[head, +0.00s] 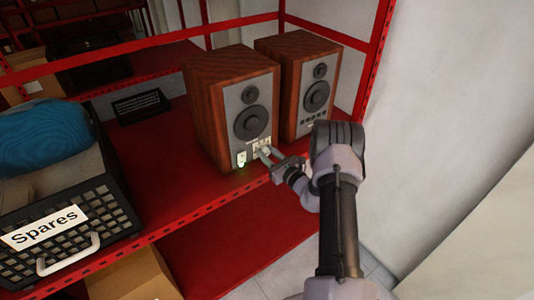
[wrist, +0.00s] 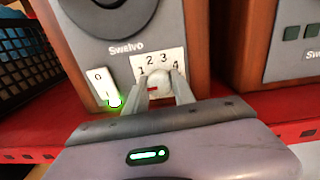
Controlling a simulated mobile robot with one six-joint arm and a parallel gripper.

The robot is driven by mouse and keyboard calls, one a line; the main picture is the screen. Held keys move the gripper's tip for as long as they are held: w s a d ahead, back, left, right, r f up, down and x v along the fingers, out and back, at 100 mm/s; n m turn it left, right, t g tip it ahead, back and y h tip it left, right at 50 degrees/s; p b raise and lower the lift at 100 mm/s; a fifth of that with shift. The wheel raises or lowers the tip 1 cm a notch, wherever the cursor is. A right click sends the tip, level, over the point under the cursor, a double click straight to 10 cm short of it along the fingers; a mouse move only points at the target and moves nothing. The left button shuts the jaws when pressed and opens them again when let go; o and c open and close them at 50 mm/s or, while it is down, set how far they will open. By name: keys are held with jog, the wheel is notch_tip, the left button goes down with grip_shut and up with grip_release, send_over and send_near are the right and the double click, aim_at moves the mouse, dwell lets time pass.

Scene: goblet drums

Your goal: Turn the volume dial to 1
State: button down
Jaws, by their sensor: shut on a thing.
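Two wooden speakers with grey fronts stand on a red shelf. The volume dial (wrist: 160,82) is a pale round knob low on the left speaker (head: 232,108), on a white plate numbered 1 to 4. A red mark shows at the dial's lower left; I cannot tell exactly which number it points to. My gripper (wrist: 163,87) is shut on the dial, one finger on each side. The same gripper (head: 268,154) reaches in from the right in the head view, where its fingers partly hide the dial.
A white 0/1 switch (wrist: 102,88) with a lit green light is left of the dial. The right speaker (head: 312,85) stands close by. A black "Spares" crate (head: 107,205) holding a blue item is at left. The red shelf (head: 165,150) between is mostly clear.

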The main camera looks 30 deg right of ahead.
jog(key=m, duration=0.6)
jog(key=shift+m, duration=0.3)
dwell(0.4)
jog(key=c, duration=1.1)
grip_release()
jog(key=shift+o, duration=0.2)
jog(key=s+d+p, duration=0.1)
jog(key=s+p, duration=0.1)
jog(key=s, duration=1.5)
jog(key=shift+s+f+p, duration=0.2)
jog(key=shift+s+p, duration=0.05)
jog(key=shift+p, duration=0.1)
jog(key=shift+d, duration=0.1)
